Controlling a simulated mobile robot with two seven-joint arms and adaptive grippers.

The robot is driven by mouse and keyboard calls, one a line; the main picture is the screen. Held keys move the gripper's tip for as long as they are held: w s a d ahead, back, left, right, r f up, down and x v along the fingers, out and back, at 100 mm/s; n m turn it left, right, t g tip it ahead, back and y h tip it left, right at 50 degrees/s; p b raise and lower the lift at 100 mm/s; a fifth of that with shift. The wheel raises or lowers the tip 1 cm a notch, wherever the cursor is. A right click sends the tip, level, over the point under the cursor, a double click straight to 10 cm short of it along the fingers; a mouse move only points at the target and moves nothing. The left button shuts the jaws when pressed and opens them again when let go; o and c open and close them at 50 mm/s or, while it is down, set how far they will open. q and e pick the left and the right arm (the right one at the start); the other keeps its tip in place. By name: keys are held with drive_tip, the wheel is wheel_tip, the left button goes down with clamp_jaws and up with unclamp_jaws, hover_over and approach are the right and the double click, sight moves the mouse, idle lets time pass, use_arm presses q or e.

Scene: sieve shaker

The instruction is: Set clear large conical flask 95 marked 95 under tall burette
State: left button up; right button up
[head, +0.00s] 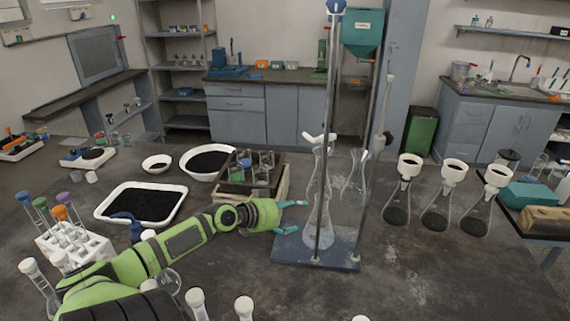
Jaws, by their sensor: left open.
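A tall clear conical flask (317,222) stands upright on the blue base plate (345,256) of a burette stand, behind a thin vertical rod. The number 95 is not readable on it. A tall burette (332,75) rises above this flask. A second clear flask (354,188) shows just to its right and behind; its mark is not readable either. My left gripper (299,222) is open and empty, its two teal fingers pointing right toward the flask on the plate. I cannot tell whether they touch the glass. My right gripper is not in view.
Several funnel-topped flasks with dark contents (437,212) stand at right. A black-filled white tray (143,204), a bowl (206,160) and a wooden crate (282,188) are left and behind. A tube rack (70,238) and stoppered tubes stand front left. The front right table is clear.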

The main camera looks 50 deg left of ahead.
use_arm(q)
drive_tip(key=shift+v, duration=1.05)
